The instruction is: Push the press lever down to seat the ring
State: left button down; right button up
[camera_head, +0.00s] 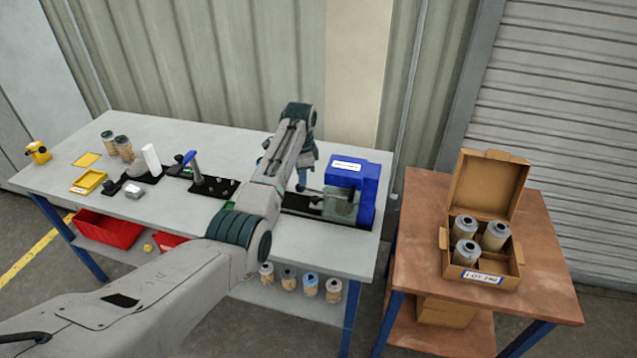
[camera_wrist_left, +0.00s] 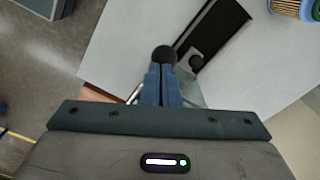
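The blue press (camera_head: 367,182) with a white label stands at the right end of the bench, a grey part (camera_head: 341,207) on its near side. My left gripper (camera_head: 306,172) is just left of the press, pointing down and partly hidden by my forearm. In the left wrist view its two blue fingers (camera_wrist_left: 161,72) are side by side and look shut. A black ball knob (camera_wrist_left: 165,55) is right at the fingertips; whether they touch is unclear. A small dark knob (camera_head: 300,188) shows under the gripper in the head view. The ring cannot be made out. My right gripper is out of view.
The grey bench (camera_head: 235,135) also holds a blue-handled stand (camera_head: 190,163), yellow trays, and two green-topped cartridges (camera_head: 123,148). Red bins (camera_head: 108,230) and several cartridges are below. An open carton (camera_head: 488,185) with cartridges stands on a brown table (camera_head: 540,260) at right.

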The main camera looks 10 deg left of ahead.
pick_arm(q)
jog(key=shift+f, duration=0.25)
jog(key=shift+a+f, duration=0.15)
jog(key=shift+f, duration=0.75)
jog(key=shift+s+f+b, duration=0.15)
jog(key=shift+f+b, duration=0.2)
jog(key=shift+f, duration=0.05)
jog(key=shift+a+f, duration=0.1)
jog(key=shift+a, duration=0.05)
jog(key=r, duration=0.1)
jog(key=r+p, duration=0.2)
jog(key=shift+w, duration=0.25)
notch_tip(320, 180, up, 8)
dwell(0.5)
dwell(0.5)
